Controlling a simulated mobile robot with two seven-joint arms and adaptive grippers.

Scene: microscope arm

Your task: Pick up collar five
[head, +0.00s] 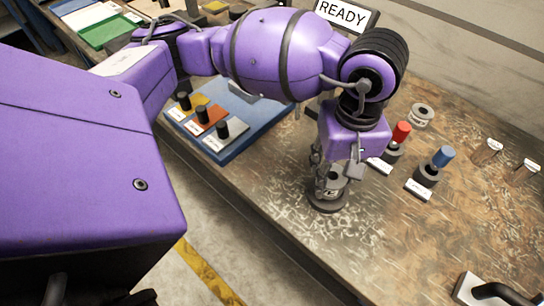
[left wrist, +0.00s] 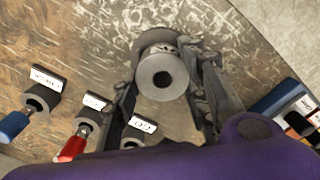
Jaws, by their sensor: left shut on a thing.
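A grey ring-shaped collar (head: 335,180) sits between the fingers of my left gripper (head: 330,178), low over the table, at a dark round disc (head: 327,206). In the left wrist view the collar (left wrist: 163,62) shows its round hole facing the camera, with a finger of my left gripper (left wrist: 164,82) on each side. The gripper is shut on it. A disc-like rim shows just beyond the collar. I cannot read a number on it, or tell whether it touches the disc. My right gripper is not in view.
A red-topped tool (head: 401,133) and a blue-topped tool (head: 442,157) stand with label cards right of the gripper. Another grey collar (head: 421,114) lies behind them. A blue tray (head: 245,140) with black-knobbed blocks is at left. A black handle (head: 500,292) is at the lower right.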

